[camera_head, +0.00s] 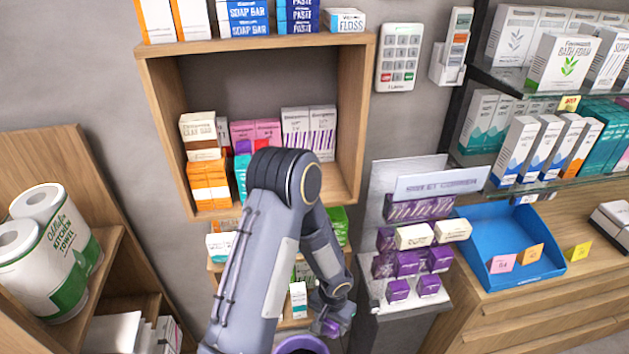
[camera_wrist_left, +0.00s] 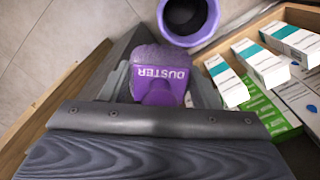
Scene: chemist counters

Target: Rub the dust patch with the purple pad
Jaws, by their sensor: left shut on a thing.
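The purple pad, marked DUSTER (camera_wrist_left: 160,73), sits between the fingers of my left gripper in the left wrist view. In the head view my left gripper (camera_head: 334,318) is low in the middle, in front of the lower shelf, and is shut on the pad. A bit of the pad's purple shows there beside the fingers. I cannot make out the dust patch in either view. My right gripper is not in view.
A purple round container (camera_wrist_left: 188,16) is just beyond the pad; its rim also shows at the head view's bottom edge (camera_head: 302,344). Boxes (camera_wrist_left: 262,66) stand close at the right. A wooden wall shelf (camera_head: 368,100), a blue tray (camera_head: 500,225) and kitchen towel rolls (camera_head: 50,255) surround my arm.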

